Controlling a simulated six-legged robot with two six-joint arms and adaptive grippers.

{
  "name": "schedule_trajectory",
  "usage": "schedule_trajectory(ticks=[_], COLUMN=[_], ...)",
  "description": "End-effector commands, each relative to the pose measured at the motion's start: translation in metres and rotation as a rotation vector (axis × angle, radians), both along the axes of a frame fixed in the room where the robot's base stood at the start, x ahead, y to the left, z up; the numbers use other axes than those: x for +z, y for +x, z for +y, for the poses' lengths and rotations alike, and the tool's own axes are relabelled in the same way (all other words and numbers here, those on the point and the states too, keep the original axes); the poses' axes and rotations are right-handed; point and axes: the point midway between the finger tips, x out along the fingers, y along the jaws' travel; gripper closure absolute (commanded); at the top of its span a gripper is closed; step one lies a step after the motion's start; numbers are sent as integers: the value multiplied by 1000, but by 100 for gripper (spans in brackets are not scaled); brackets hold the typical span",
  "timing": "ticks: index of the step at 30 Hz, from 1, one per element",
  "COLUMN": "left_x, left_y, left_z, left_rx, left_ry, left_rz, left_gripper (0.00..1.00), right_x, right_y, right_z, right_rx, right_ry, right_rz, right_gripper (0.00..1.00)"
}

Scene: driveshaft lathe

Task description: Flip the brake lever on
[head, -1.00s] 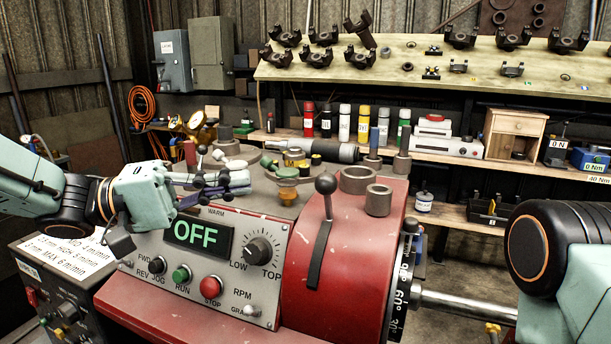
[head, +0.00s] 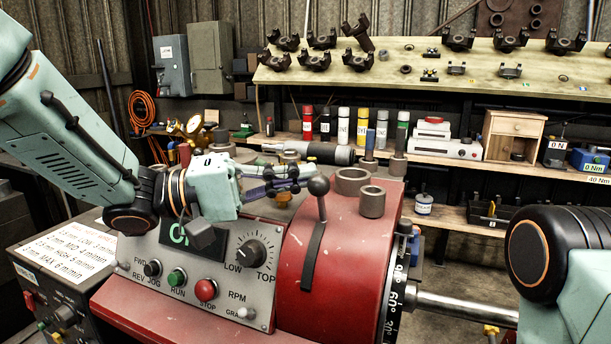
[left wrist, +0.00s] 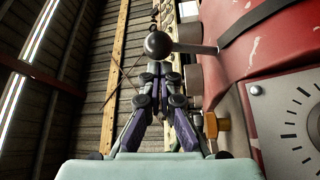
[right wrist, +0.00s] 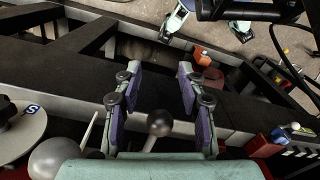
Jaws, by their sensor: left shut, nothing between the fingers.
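The brake lever (head: 320,215) is a black lever with a round ball knob, standing upright on the curved red headstock (head: 350,245). Its dark knob also shows in the left wrist view (left wrist: 158,44), just past my fingertips. My left gripper (head: 300,177) is shut and empty, with its fingertips close to the left of the knob. I cannot tell whether they touch it. In the left wrist view the closed fingers (left wrist: 160,75) point toward the knob. My right gripper (right wrist: 157,82) is open and empty in the right wrist view, and hidden in the head view.
The control panel (head: 225,270) has a dial and several buttons below my left gripper, which partly covers its display (head: 183,236). Grey rings (head: 373,201) stand on the headstock right of the lever. In the right wrist view a ball knob (right wrist: 159,122) shows between the fingers.

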Motion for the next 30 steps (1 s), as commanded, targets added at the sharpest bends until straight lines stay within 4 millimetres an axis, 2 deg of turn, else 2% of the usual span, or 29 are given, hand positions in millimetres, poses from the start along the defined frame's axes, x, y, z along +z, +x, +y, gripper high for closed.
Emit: schedule_trajectory(ticks=[8,20,30], left_x=[1,1,-3], left_y=[2,2,-3], left_z=[-12,-12,-10], left_rx=[0,0,-1], left_ry=[-1,-3,-27], left_rz=[0,-5,-74], left_gripper=[100,100,100], right_x=[0,0,4], right_y=[0,0,0], right_z=[0,0,0], right_rx=[0,0,0], right_ry=[0,0,0], right_rz=[0,0,0], right_gripper=[60,60,60])
